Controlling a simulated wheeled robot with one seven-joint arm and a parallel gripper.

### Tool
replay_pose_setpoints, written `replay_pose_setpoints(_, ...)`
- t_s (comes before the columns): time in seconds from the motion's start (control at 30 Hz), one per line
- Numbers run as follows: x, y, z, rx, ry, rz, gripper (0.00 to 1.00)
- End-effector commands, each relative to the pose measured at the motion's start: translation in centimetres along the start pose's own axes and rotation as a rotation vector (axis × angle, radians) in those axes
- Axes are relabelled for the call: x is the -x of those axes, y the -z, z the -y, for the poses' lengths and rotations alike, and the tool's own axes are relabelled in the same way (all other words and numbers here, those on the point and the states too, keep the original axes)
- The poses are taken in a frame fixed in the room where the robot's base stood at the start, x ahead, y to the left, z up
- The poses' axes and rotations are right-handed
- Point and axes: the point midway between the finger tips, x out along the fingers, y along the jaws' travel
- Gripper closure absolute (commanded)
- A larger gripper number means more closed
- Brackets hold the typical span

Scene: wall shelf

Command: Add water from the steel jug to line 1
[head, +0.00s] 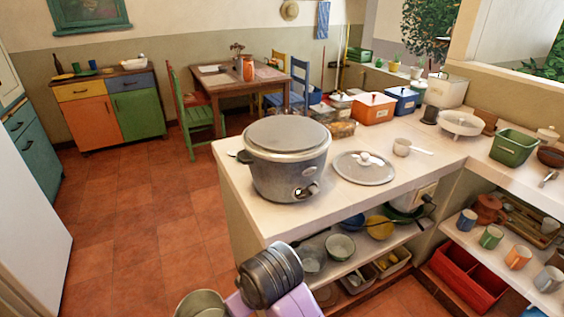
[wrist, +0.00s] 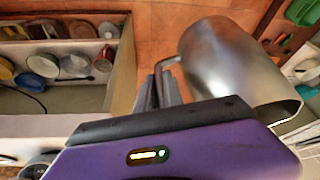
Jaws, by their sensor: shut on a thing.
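The steel jug (wrist: 235,65) is at the right of the wrist view, with its handle towards my gripper (wrist: 165,85). My gripper is shut on the jug's handle. In the head view, part of the jug (head: 200,304) shows at the bottom edge, below and left of the counter corner, in front of the counter. What is in the jug cannot be seen. A grey rice cooker (head: 287,172) stands on the near end of the counter. The cooker's top looks grey; I cannot make out a water level or line 1.
Bowls and mugs fill shelves below. Open tiled floor (head: 130,220) lies left of the counter.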

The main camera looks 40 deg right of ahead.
Motion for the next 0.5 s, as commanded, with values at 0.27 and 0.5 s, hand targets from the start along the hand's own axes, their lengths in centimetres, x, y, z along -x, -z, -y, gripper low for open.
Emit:
replay_pose_setpoints(0.27, 5.0, 2.1, 0.1, -0.001, 0.001, -0.004, 1.00)
replay_pose_setpoints(0.5, 8.4, 3.7, 0.0, 0.000, 0.001, -0.006, 1.00)
